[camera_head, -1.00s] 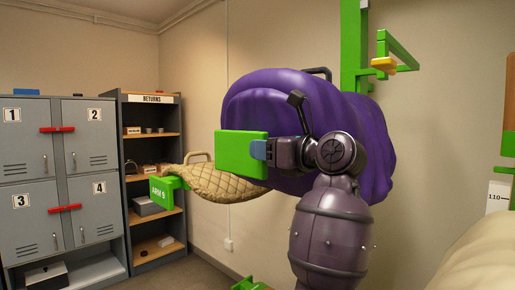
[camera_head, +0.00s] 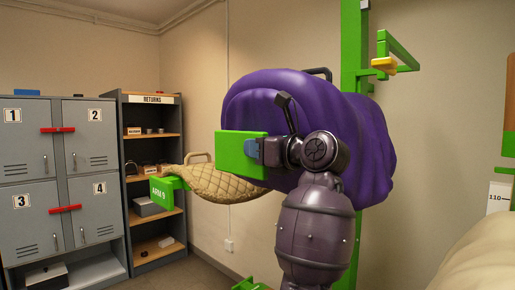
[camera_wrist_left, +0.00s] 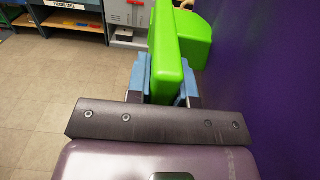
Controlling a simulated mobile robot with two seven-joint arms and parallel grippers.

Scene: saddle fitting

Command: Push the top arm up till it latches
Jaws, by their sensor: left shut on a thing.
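The top arm shows as a thick green end plate (camera_head: 238,155) in front of a large purple draped cover (camera_head: 270,95), which hides the rest of it. My left gripper (camera_head: 250,148) is shut on the green plate's right edge. In the left wrist view its blue fingers (camera_wrist_left: 164,85) stand on both sides of the green plate (camera_wrist_left: 165,45), close to the purple surface (camera_wrist_left: 245,75). A lower green arm marked ARM 9 (camera_head: 162,190) carries a tan quilted pad (camera_head: 222,185). My right gripper is not in view.
A green upright post (camera_head: 350,45) with a green bracket and yellow piece (camera_head: 384,64) stands behind the cover. Grey lockers (camera_head: 30,150) and a RETURNS shelf (camera_head: 150,98) are at left. A pale rounded shape (camera_head: 475,255) is at lower right.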

